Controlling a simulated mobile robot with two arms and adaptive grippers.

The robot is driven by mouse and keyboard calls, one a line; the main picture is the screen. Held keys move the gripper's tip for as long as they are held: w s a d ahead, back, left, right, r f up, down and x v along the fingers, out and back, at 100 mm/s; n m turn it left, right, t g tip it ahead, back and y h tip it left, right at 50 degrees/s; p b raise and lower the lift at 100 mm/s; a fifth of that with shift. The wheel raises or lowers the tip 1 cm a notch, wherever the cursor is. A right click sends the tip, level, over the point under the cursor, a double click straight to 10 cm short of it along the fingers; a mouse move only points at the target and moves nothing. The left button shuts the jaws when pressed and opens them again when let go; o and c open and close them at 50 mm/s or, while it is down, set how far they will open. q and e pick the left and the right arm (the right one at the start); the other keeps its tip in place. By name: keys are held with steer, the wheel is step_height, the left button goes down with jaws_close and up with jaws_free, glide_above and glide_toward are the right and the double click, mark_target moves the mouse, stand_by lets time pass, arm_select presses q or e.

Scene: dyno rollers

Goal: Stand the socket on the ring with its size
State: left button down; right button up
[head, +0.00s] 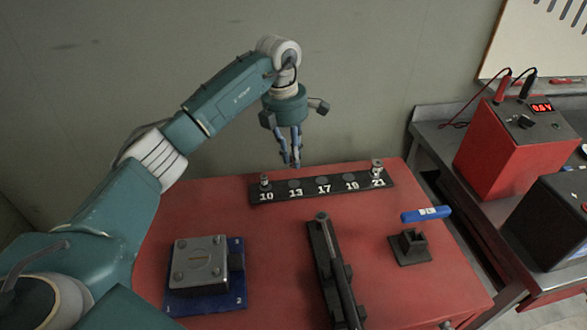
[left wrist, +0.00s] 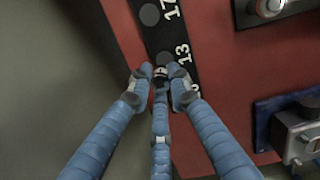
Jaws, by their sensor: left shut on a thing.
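The black ring strip (head: 334,190) lies at the back of the red table, numbered 10, 13, 17, 19 and 21. Small metal sockets stand at 10 (head: 265,182) and at 21 (head: 377,168). The 13, 17 and 19 places show bare dark discs. My left gripper (head: 291,163) points down above the strip's back edge, near 13. In the left wrist view, the gripper (left wrist: 160,75) is shut on a small metal socket (left wrist: 161,72), beside the printed 13. Its fingers hide most of the socket, and I cannot read its size. My right gripper is not in view.
A metal block on a blue plate (head: 205,298) sits front left. A long dark bar fixture (head: 333,270) lies mid-table. A dark square holder (head: 411,246) and a blue-handled tool (head: 425,214) are at right. A side bench holds a red box (head: 507,150).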

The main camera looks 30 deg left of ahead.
mark_target(292, 166)
arm_select(q)
step_height(292, 166, down, 6)
steer(key=shift+r+p, duration=0.2)
steer(key=shift+p, duration=0.5)
steer(key=shift+f, duration=0.3)
steer(key=shift+f, duration=0.15)
steer(key=c, duration=1.6)
jaws_free()
